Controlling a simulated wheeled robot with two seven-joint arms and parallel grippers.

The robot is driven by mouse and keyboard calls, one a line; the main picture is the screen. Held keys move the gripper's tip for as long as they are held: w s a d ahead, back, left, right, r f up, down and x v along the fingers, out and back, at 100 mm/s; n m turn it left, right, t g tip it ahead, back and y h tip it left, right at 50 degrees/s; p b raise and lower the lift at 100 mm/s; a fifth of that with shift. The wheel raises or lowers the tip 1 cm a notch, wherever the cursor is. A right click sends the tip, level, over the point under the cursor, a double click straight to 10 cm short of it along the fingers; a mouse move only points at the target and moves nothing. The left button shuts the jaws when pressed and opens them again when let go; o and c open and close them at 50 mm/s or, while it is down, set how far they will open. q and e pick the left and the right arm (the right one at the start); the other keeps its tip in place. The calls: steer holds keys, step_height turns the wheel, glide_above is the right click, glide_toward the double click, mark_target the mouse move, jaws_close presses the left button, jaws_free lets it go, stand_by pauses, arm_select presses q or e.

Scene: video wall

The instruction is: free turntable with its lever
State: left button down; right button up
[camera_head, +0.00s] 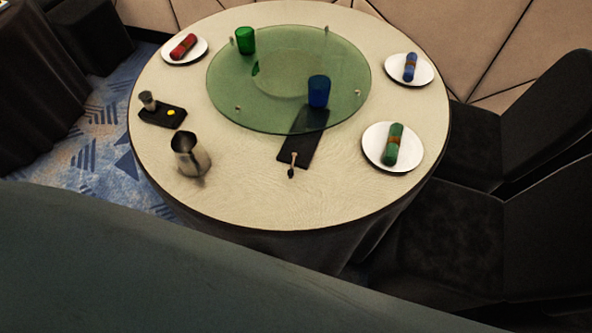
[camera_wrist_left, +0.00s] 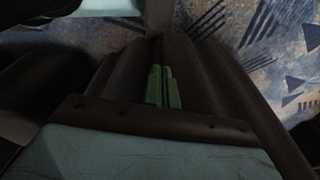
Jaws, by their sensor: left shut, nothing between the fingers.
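A round green glass turntable (camera_head: 230,95) sits at the back of the round table in the head view. A dark flat plate (camera_head: 301,143) reaches out from under its front edge. A small lever (camera_head: 292,170) with a pale stem and a dark knob sticks out from the plate's front end. A green cup (camera_head: 245,40) stands at the turntable's back left and a blue cup (camera_head: 318,91) at its front right. My left gripper (camera_wrist_left: 164,78) shows only in the left wrist view. Its green fingers are together and empty, before dark cloth. My right gripper is in neither view.
The table (camera_head: 240,205) is clear at its front. A metal pitcher (camera_head: 189,155) and a small black tray (camera_head: 163,115) are at the left. White plates with rolled napkins (camera_head: 393,144) stand around the rim. Dark chairs (camera_head: 530,210) are at the right.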

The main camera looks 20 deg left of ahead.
arm_select(q)
steer(key=w+d+r+t+b, duration=0.1)
steer(key=w+d+r+b, duration=0.15)
steer(key=w+r, duration=0.8)
steer(key=w+d+r+m+t+h+b, duration=0.15)
steer(key=w+r+b, duration=0.25)
steer(key=r, duration=0.9)
steer(key=w+d+m, duration=0.1)
steer(key=w+d, duration=0.1)
steer(key=w+d+r+m+h, duration=0.1)
steer(key=w+d, duration=0.1)
steer(key=w+d+r+m+h, duration=0.1)
steer(key=w+d+m, duration=0.1)
steer(key=d, duration=0.1)
steer(key=shift+w+r+g, duration=0.15)
steer(key=shift+r+g, duration=0.1)
steer(key=shift+g, duration=0.1)
steer(key=w+r+m+g, duration=0.1)
steer(key=w+r+m, duration=0.3)
steer(key=w, duration=0.2)
steer(key=w+a+r+m+g, duration=0.1)
steer(key=w+r+m, duration=0.2)
steer(key=w, duration=0.4)
steer(key=shift+a+r+m+g+b, duration=0.3)
steer(key=shift+r+m+g, duration=0.1)
steer(key=shift+m, duration=0.35)
steer(key=shift+w, duration=0.1)
